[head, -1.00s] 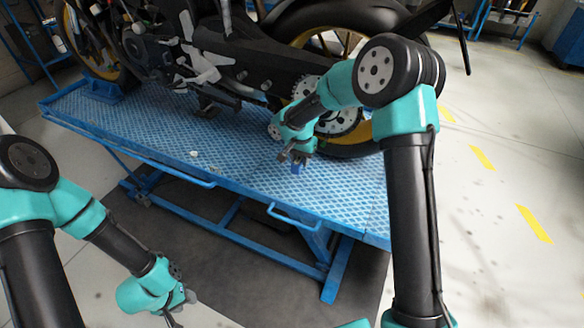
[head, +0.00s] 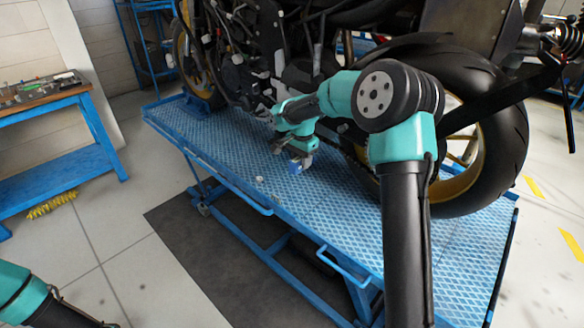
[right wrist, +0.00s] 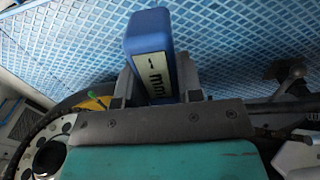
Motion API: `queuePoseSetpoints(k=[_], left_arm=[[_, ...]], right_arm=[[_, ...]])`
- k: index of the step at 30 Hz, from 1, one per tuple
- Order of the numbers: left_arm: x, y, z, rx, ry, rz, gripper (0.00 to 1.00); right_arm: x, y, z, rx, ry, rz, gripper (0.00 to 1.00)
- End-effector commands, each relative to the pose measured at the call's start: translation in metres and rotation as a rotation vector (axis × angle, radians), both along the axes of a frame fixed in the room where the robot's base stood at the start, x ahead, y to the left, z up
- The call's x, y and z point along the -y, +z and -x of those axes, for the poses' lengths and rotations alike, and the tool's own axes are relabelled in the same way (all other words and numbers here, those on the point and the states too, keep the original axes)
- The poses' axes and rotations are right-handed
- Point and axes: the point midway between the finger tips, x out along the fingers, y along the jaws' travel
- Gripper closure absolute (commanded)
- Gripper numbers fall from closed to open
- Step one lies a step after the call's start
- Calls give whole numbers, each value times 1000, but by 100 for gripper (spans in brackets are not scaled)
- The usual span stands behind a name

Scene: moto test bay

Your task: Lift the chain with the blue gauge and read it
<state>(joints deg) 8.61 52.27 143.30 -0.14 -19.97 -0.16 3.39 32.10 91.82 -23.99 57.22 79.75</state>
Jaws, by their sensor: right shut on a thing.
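My right gripper (head: 298,160) is shut on the blue gauge (head: 294,168), a small block held just above the lift table's deck beside the motorcycle. In the right wrist view the gauge (right wrist: 148,42) stands up between the two fingers, with a pale label with dark print on its side. The reading cannot be made out. The chain (head: 357,166) seems to run as a dark strip low along the motorcycle, right of the gripper; my right arm partly hides it. The gauge looks apart from the chain. My left arm shows at the lower left, its gripper out of the picture.
The motorcycle's rear wheel (head: 492,145) stands behind my right arm. The blue lift table (head: 225,160) has a raised rim and handles; small pale pieces (head: 259,180) lie on its deck. A workbench (head: 50,100) with tools stands at the left. The deck's front strip is mostly clear.

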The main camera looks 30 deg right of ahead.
Motion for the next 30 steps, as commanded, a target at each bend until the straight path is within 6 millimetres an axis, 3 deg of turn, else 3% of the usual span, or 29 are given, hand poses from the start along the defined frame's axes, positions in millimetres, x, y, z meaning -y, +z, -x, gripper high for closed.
queuePoseSetpoints(k=[17,30], left_arm=[[0,0,0,0,0,0,57],[0,0,0,0,0,0,57]], right_arm=[[5,1,-1,-1,-4,0,95],[29,1,-10,1,-4,1,95]])
